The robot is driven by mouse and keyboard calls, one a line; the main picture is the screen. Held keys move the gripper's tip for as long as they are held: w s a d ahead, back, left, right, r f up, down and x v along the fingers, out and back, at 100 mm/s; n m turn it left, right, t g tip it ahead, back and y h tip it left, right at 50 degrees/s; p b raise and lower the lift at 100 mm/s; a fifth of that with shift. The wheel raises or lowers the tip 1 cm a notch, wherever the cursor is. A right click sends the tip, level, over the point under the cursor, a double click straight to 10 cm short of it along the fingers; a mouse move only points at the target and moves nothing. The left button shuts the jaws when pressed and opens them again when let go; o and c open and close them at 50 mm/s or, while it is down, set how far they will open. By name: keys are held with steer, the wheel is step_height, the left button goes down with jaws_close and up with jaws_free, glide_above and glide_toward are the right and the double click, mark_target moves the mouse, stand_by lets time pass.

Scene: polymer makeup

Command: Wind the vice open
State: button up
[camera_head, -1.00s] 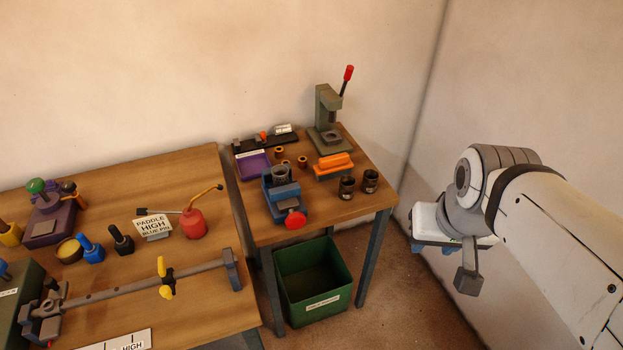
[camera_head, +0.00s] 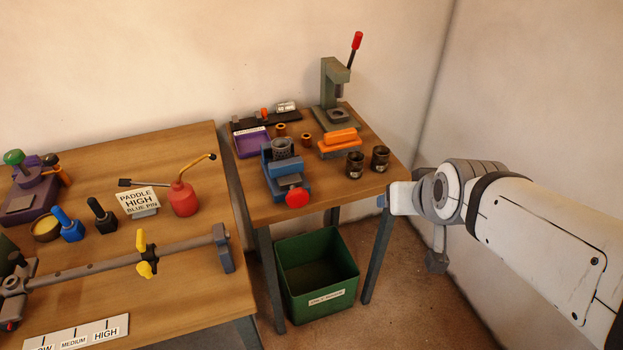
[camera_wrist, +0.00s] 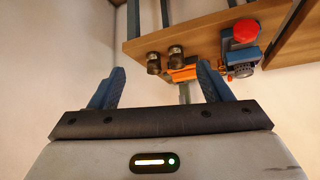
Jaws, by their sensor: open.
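The blue vice (camera_head: 284,172) stands near the front left of the small table in the head view, with a round red knob (camera_head: 297,198) at its front. A grey cylinder (camera_head: 282,148) sits at the vice's back end. In the wrist view the vice (camera_wrist: 247,55) and its red knob (camera_wrist: 246,31) show at the upper right, beyond my fingers. My gripper (camera_wrist: 160,86) is open with nothing between its two blue fingers. In the head view it is at the right of the small table, apart from the vice, and mostly hidden by my arm.
Two dark cups (camera_head: 379,158) stand at the small table's right front. An orange block (camera_head: 339,142) and a green press with a red-tipped lever (camera_head: 334,92) are behind. A purple tray (camera_head: 252,143) lies back left. A green bin (camera_head: 317,274) stands below. The larger table (camera_head: 190,275) is left.

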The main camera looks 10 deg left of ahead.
steer(key=w+a+f+n+t+y+b, duration=0.25)
steer(key=w+a+f+t+b, duration=0.2)
steer(key=a+f+b, duration=0.55)
steer(key=n+t+y+b, duration=0.1)
steer(key=t+y+b, duration=0.3)
steer(key=b, duration=1)
glide_toward(299, 203)
steer(key=w+a+g, duration=0.1)
steer(key=w, duration=0.2)
steer(key=shift+y, duration=0.35)
steer(key=x, duration=0.8)
steer(key=shift+r+b, duration=0.25)
steer(key=shift+b, duration=0.05)
steer(key=shift+c, duration=0.4)
steer(key=c, duration=0.9)
steer(key=shift+n, duration=0.25)
